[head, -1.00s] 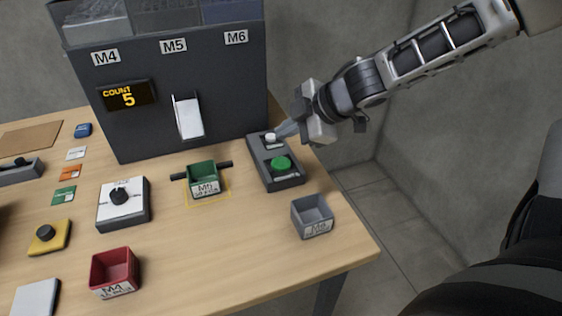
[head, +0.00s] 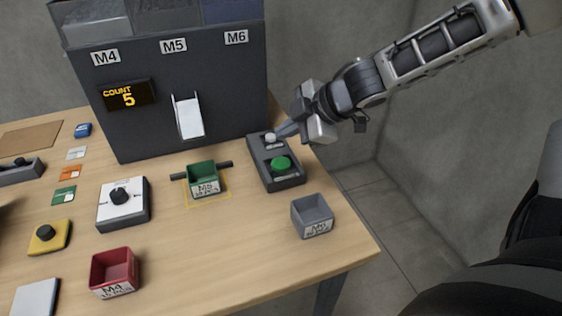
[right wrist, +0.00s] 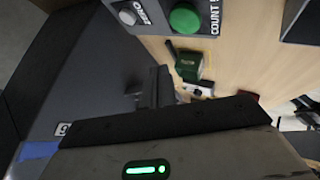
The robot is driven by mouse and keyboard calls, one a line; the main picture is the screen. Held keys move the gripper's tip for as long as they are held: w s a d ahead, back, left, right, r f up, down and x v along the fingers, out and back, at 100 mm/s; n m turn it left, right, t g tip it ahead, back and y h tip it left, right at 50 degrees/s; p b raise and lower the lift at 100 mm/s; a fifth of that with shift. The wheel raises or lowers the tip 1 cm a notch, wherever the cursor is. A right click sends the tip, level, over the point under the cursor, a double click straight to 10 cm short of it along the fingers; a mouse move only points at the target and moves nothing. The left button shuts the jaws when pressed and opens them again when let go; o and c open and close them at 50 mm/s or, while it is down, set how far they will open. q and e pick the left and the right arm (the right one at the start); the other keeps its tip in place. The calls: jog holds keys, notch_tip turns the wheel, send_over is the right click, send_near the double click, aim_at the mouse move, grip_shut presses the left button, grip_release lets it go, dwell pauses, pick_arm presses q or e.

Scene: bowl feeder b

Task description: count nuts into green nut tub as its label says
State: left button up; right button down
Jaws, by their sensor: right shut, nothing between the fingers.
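The green nut tub (head: 203,178) stands upright inside a yellow outline below the feeder's chute. Its label reads M5, with a count too blurred to read. It also shows in the right wrist view (right wrist: 188,65). The feeder (head: 185,100) has a display (head: 126,96) reading COUNT 5. A dark button box (head: 275,160) carries a white button (head: 270,138) and a green button (head: 281,164). The right wrist view shows the white button (right wrist: 128,15), marked ZERO, and the green one (right wrist: 184,19), marked COUNT. My right gripper (head: 283,130) is shut and empty beside the white button; I cannot tell whether it touches.
A grey M6 tub (head: 312,216) stands near the table's right edge, and a red M4 tub (head: 114,272) at the front. A white dial box (head: 123,204) and a yellow box with a black knob (head: 49,238) stand left. Table between the red and grey tubs is clear.

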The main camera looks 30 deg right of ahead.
aim_at(285, 165)
jog(key=shift+d, duration=0.1)
dwell(0.3)
jog(key=s+d+r+m+t+h+p, duration=0.1)
jog(key=d+r+m+h+p, duration=0.3)
jog(key=d+m, duration=0.65)
pick_arm(q)
jog(key=a+p, duration=0.1)
jog(key=s+a+g+y+p, duration=0.1)
jog(key=p, duration=0.1)
jog(key=shift+f+m, duration=0.2)
jog(key=shift+m, duration=0.2)
pick_arm(e)
jog(key=a+m+y, duration=0.3)
jog(key=a+m, duration=0.5)
jog(key=a, duration=0.3)
jog(key=shift+w+m+g, duration=0.3)
jog(key=shift+w+m, duration=0.05)
jog(key=shift+w, duration=0.1)
jog(key=shift+f, duration=0.15)
